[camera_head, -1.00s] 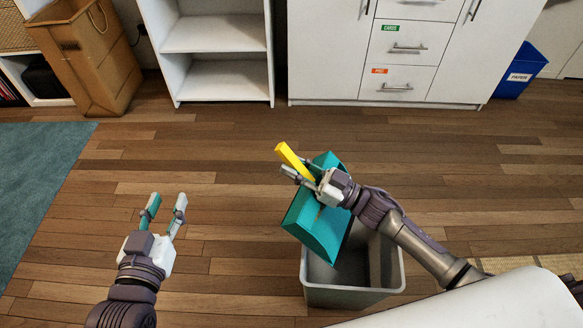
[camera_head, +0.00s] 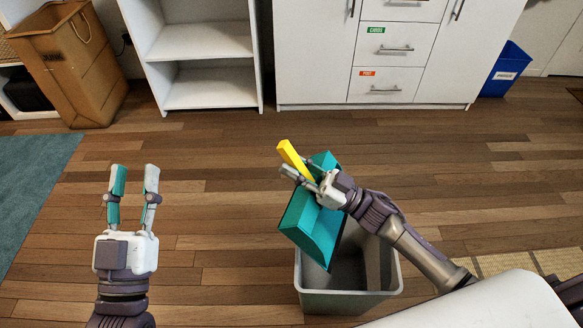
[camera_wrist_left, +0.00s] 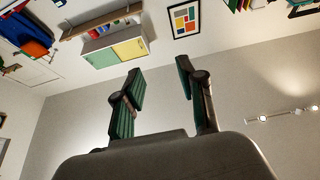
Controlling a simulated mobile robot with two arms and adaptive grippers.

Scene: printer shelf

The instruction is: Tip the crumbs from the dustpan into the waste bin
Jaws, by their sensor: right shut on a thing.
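The teal dustpan (camera_head: 312,226) with a yellow handle (camera_head: 292,158) is held by my right gripper (camera_head: 302,178), which is shut on the handle. The pan is steeply tilted, its lower edge over the left part of the grey waste bin (camera_head: 346,302). The bin stands on the floor, and its visible inside looks empty, though the pan and my arm hide part of it. I see no crumbs in the pan or bin. My left gripper (camera_head: 131,182) is open and empty, left of the bin; its parted fingers also show in the left wrist view (camera_wrist_left: 160,92).
A brown paper bag (camera_head: 72,70), a white shelf (camera_head: 205,88) and a white cabinet (camera_head: 385,85) stand along the back. A blue paper bin (camera_head: 505,70) is at the back right. A teal rug (camera_head: 30,175) lies at left. The wooden floor between is clear.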

